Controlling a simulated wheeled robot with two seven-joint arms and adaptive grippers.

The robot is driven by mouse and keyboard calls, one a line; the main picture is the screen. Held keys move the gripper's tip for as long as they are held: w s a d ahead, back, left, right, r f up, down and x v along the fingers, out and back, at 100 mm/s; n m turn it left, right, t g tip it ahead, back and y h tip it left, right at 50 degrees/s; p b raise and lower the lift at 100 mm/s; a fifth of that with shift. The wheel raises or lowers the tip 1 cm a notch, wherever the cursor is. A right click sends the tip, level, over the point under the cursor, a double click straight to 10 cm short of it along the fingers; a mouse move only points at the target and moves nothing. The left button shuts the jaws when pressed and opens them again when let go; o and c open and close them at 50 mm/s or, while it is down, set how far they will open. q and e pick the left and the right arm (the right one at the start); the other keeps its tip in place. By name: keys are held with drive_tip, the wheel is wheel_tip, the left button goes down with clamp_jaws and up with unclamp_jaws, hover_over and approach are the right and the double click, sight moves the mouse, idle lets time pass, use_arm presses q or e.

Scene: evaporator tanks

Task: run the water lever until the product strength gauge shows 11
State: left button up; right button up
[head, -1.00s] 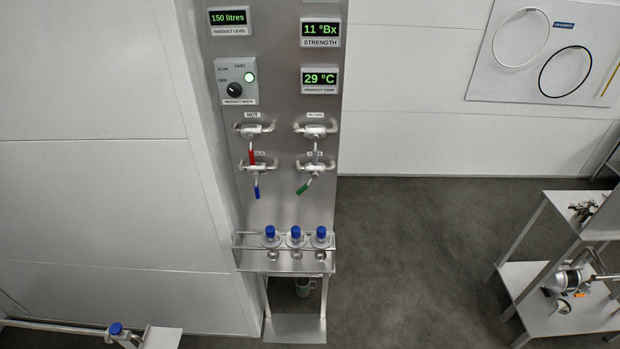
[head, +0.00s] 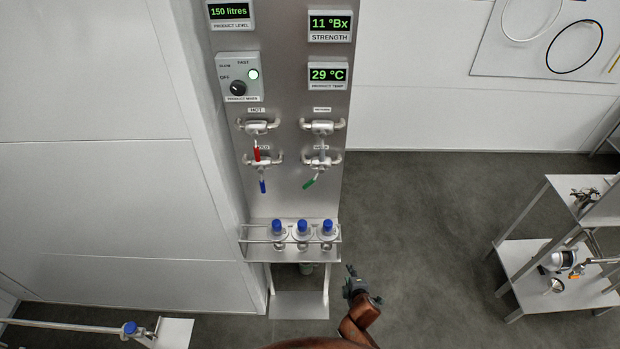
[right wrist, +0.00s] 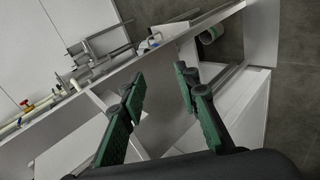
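The strength gauge (head: 330,24) on the steel panel reads 11 °Bx in the head view. Below are four valve levers in two rows. A green-handled lever (head: 310,183) at the lower right slants down to the left. A blue lever (head: 262,185) and a red lever (head: 257,154) on the left hang down. The label over the green lever is too blurred to read, so I cannot tell which lever is water. My right gripper (head: 362,283) is below and right of the panel, apart from the levers. In the right wrist view, its green-padded fingers (right wrist: 160,82) are open and empty.
The product level display (head: 230,12) reads 150 litres and the temperature display (head: 328,75) 29 °C. A shelf unit (head: 520,255) stands at right, with clear floor between.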

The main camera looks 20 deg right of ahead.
drive_tip(key=w+a+r+n+t+h+p, duration=0.1)
drive_tip(key=w+r+n+t, duration=0.15)
drive_tip(key=r, duration=0.95)
drive_tip(key=w+r+n+t+p, duration=0.1)
drive_tip(key=w+r, duration=0.2)
drive_tip(key=r, duration=0.9)
drive_tip(key=n+t+y, duration=0.3)
drive_tip(key=n+t, duration=0.2)
drive_tip(key=n, duration=0.5)
approach(310, 185)
drive_tip(key=w, duration=0.4)
drive_tip(key=shift+h, duration=0.3)
drive_tip(key=w, duration=0.6)
drive_tip(key=shift+w+p, duration=0.35)
drive_tip(key=shift+w, duration=0.05)
use_arm(q)
drive_tip(key=w+r, duration=0.2)
drive_tip(key=r, duration=0.1)
drive_tip(key=shift+w+r, duration=0.2)
drive_tip(key=shift+r, duration=0.05)
use_arm(e)
clamp_jaws()
